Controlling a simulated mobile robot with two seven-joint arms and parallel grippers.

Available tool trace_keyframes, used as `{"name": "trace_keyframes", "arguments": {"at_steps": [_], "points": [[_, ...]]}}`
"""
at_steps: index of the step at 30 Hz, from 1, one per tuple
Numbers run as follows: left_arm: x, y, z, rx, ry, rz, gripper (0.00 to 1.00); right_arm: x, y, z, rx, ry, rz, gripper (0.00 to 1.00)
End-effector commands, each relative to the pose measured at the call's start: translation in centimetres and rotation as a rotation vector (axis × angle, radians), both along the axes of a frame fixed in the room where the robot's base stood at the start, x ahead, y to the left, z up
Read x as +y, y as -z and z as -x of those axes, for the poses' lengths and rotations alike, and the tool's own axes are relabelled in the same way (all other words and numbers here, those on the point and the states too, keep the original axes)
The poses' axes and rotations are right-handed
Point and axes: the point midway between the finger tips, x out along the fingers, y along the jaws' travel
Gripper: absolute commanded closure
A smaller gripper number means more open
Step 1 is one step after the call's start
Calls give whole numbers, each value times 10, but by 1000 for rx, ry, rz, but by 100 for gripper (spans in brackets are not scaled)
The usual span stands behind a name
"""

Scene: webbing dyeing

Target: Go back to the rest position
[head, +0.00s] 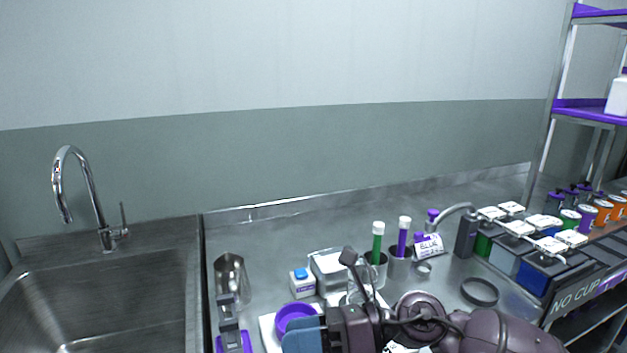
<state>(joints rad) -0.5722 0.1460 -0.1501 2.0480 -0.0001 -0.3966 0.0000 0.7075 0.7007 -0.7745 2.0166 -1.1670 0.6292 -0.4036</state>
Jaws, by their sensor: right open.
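My right arm comes in from the bottom right, dark and purplish. Its right gripper (303,337) points left at the bottom middle, with a blue-grey finger pad showing, and is open. I see nothing held in it. It is above the front of the steel counter, close to a purple ring-shaped dish (295,317), and hides part of the items behind it. My left gripper is not in view.
A sink (120,290) is left, a shelf rack (580,108) right.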

Motion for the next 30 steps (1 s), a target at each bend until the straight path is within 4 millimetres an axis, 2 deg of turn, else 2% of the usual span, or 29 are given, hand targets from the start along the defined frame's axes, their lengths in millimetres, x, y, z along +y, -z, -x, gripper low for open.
{"name": "trace_keyframes", "arguments": {"at_steps": [4, 7, 10, 13, 17, 22, 26, 30], "points": [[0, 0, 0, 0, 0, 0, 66, -6, -21, -4, 255, 204, -287, 48], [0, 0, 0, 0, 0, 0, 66, -23, -28, -14, 431, 355, -459, 48], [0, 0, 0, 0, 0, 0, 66, -47, -27, -26, 614, 514, -621, 48], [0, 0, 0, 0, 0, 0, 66, -78, -16, -35, 801, 679, -769, 48], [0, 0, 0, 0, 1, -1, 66, -124, 13, -40, 1048, 908, -944, 48], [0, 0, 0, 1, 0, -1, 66, -185, 70, -24, 1370, 1223, -1139, 48], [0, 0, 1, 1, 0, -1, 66, -226, 119, 10, 1615, 1476, -1260, 48], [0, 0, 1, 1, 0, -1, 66, -260, 168, 63, 1864, 1756, -1359, 48]]}}
